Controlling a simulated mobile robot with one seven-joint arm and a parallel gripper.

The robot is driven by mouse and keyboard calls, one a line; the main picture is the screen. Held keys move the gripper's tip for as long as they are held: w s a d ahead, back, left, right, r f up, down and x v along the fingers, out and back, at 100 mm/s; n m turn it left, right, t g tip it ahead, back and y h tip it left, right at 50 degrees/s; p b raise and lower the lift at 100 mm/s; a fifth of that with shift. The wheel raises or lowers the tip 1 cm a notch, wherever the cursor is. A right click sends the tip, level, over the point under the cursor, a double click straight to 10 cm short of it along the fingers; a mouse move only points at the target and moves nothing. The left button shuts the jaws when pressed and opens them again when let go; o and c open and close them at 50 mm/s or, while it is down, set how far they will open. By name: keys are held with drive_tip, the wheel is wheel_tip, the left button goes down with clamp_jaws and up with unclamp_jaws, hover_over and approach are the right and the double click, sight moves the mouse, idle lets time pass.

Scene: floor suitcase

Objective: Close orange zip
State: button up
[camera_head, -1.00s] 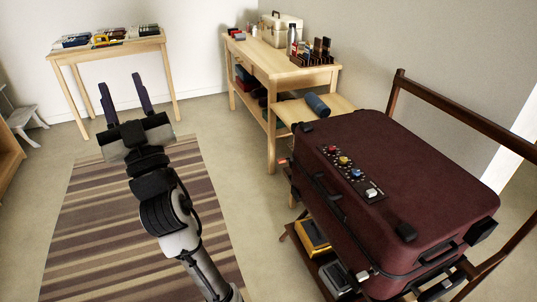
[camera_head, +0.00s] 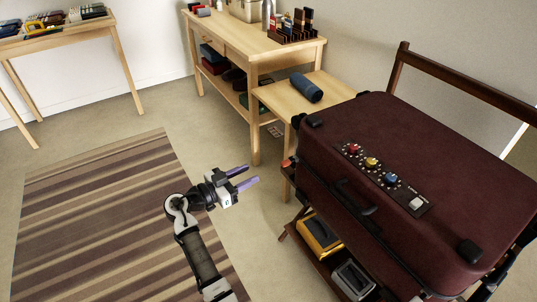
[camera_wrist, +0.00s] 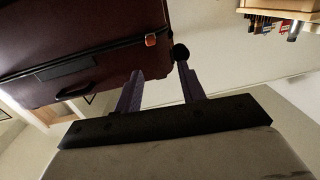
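A maroon suitcase (camera_head: 440,160) lies closed on a dark wooden stand on the right of the head view. A small orange zip pull (camera_head: 287,163) sticks out at its left front corner. In the wrist view the orange zip pull (camera_wrist: 151,40) sits on the seam near the suitcase edge, just beyond my fingers. My gripper (camera_head: 248,176) is open and empty, its two purple fingers pointing right toward the suitcase's left end, apart from the zip. In the wrist view the fingers (camera_wrist: 162,80) stand apart with nothing between them.
A wooden bench (camera_head: 270,52) with a dark blue roll (camera_head: 306,87) on its lower side table stands behind the suitcase. A yellow box (camera_head: 320,235) sits on the stand's lower shelf. Another table (camera_head: 50,35) is at the far left. The striped rug (camera_head: 90,220) is clear.

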sight(282, 164)
drive_tip(key=shift+m+g+h, duration=0.4)
drive_tip(key=shift+m+h, duration=0.1)
drive_tip(key=x, duration=0.4)
drive_tip(key=p+x, duration=0.1)
drive_tip(key=x, duration=0.4)
drive_tip(key=f+p+x, duration=0.1)
drive_tip(key=x, duration=0.4)
drive_tip(key=shift+s+d, duration=0.2)
drive_tip(key=shift+d, duration=0.05)
clamp_jaws()
